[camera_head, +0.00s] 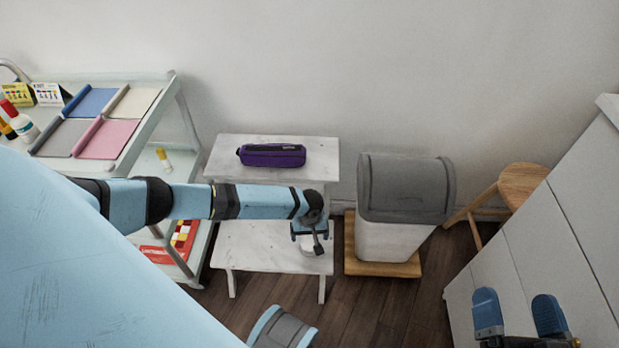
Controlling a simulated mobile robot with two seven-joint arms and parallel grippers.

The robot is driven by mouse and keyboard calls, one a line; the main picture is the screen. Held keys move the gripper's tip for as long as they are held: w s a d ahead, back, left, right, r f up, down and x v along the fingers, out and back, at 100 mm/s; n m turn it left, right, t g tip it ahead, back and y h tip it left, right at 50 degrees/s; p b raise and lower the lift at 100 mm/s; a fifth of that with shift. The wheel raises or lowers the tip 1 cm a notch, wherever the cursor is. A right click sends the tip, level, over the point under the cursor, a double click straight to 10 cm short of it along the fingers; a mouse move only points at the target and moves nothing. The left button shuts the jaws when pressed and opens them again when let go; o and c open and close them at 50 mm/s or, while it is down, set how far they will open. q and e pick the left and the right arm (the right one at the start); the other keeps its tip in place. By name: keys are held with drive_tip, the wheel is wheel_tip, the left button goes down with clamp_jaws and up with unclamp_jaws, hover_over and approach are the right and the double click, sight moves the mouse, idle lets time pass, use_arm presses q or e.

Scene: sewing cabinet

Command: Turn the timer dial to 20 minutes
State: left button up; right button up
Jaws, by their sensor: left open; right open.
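I cannot make out a timer dial for certain. My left gripper (311,229) hangs over the lower step of a white marble-topped stand (262,250). It is open. A small whitish object (309,248) shows just beneath it on that step, largely hidden by the gripper. I cannot tell whether it is the timer or whether the gripper touches it. My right gripper (518,312) is at the bottom right, in front of the grey cabinet, open with nothing between its two blue fingers.
A purple pencil case (271,155) lies on the stand's top step. A grey-lidded bin (404,190) stands on a wooden base right of it. A wooden stool (522,183) and a grey cabinet (560,240) stand at the right. A shelf cart (170,110) with coloured folders is at the left.

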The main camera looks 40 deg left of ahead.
use_arm(q)
wheel_tip(320, 180, down, 3)
drive_tip(key=shift+b, duration=1.2)
use_arm(e)
drive_tip(key=f+g, duration=0.1)
drive_tip(key=f, duration=0.1)
drive_tip(key=f+g, duration=0.1)
drive_tip(key=f, duration=0.2)
drive_tip(key=shift+a+f+n, duration=0.1)
drive_tip(key=shift+a+n, duration=0.1)
drive_tip(key=shift+n, duration=0.1)
use_arm(q)
drive_tip(key=c, duration=0.9)
drive_tip(key=shift+w+r+p, duration=0.1)
drive_tip(key=shift+r+p, duration=0.1)
drive_tip(key=shift+p, duration=0.15)
drive_tip(key=shift+c, duration=0.2)
drive_tip(key=p, duration=0.3)
drive_tip(key=shift+w+d+r, duration=0.1)
drive_tip(key=shift+w+r, duration=0.25)
drive_tip(key=shift+f+b, duration=0.4)
drive_tip(key=shift+b, duration=0.05)
use_arm(e)
drive_tip(key=r, duration=0.2)
drive_tip(key=r+t, duration=0.1)
drive_tip(key=shift+w+d+r, duration=0.1)
drive_tip(key=shift+d, duration=0.15)
